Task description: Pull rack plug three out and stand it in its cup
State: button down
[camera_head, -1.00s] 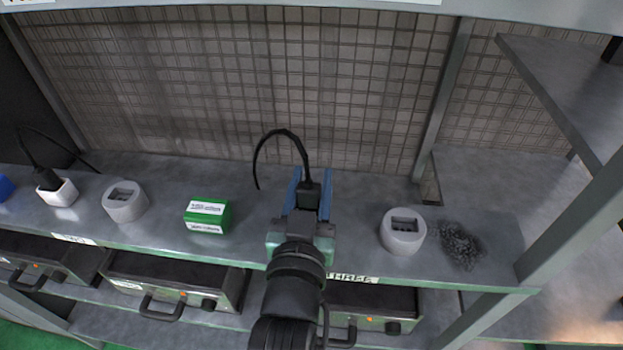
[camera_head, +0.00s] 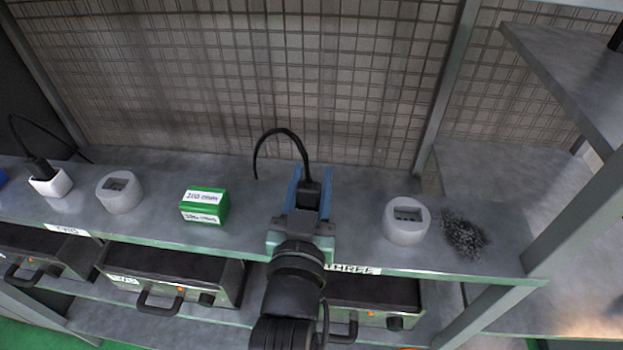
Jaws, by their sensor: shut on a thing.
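My gripper (camera_head: 308,196) is shut on a black plug (camera_head: 310,192) with a black cord (camera_head: 271,134) arching up and to the left behind it. The blue fingers stand on both sides of the plug. My gripper hides what lies under the plug, so I cannot tell whether it touches anything there. A round pale grey cup (camera_head: 407,226) with a dark slotted recess stands on the shelf to the right of my gripper, and nothing stands in it. The label THREE (camera_head: 354,269) is on the shelf's front edge, just right of my wrist.
A green box (camera_head: 205,206) stands left of my gripper. Further left are another empty cup (camera_head: 119,194) and a white holder with a black plug (camera_head: 45,178).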

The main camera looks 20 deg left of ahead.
jog(key=shift+c, duration=1.9)
grip_release()
jog(key=shift+f, duration=0.25)
jog(key=shift+s+f, duration=0.2)
jog(key=shift+s, duration=0.3)
jog(key=v, duration=1.2)
jog(key=shift+d+r, duration=0.3)
jog(key=shift+r, duration=0.1)
